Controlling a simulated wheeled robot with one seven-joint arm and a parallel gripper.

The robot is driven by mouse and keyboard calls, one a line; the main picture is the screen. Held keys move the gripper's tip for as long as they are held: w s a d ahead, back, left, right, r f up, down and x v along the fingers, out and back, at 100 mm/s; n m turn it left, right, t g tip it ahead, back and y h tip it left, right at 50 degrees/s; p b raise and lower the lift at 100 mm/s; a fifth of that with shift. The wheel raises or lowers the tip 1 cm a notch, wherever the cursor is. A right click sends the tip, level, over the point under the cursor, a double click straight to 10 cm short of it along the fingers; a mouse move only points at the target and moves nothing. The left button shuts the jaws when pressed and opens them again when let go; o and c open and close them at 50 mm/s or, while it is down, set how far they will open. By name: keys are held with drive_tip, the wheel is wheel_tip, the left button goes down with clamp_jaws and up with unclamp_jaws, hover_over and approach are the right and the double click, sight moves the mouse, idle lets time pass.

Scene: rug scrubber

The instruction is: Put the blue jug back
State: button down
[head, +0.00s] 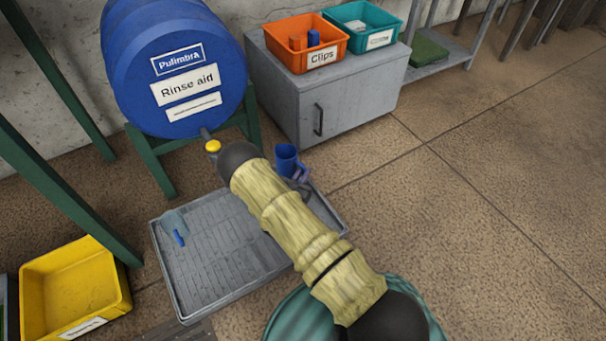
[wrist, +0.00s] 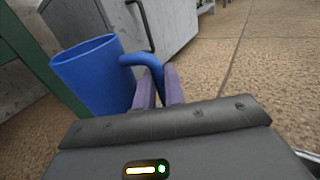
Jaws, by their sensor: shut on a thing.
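The blue jug (head: 286,158) is upright or nearly so beyond the end of my arm, by the back right corner of the grey tray in the head view. In the wrist view the jug (wrist: 90,75) is at the left, its open rim up and its handle to the right. My gripper (wrist: 160,80) is shut on the handle, with its purple fingers on either side. In the head view my gripper (head: 301,174) is partly hidden by my arm. I cannot tell how high the jug is above the floor.
A blue rinse aid barrel (head: 172,65) with a yellow-knobbed tap stands on a green frame. The grey ribbed tray (head: 205,265) below holds a clear blue-handled vessel (head: 174,224). A grey cabinet (head: 345,100) stands behind. A yellow bin (head: 75,285) is left; floor at right is clear.

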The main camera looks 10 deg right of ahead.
drive_tip(key=shift+f, duration=0.15)
drive_tip(key=c, duration=1.5)
unclamp_jaws()
drive_tip(key=shift+r, duration=0.2)
drive_tip(key=p+v, duration=0.7)
drive_tip(key=v, duration=0.5)
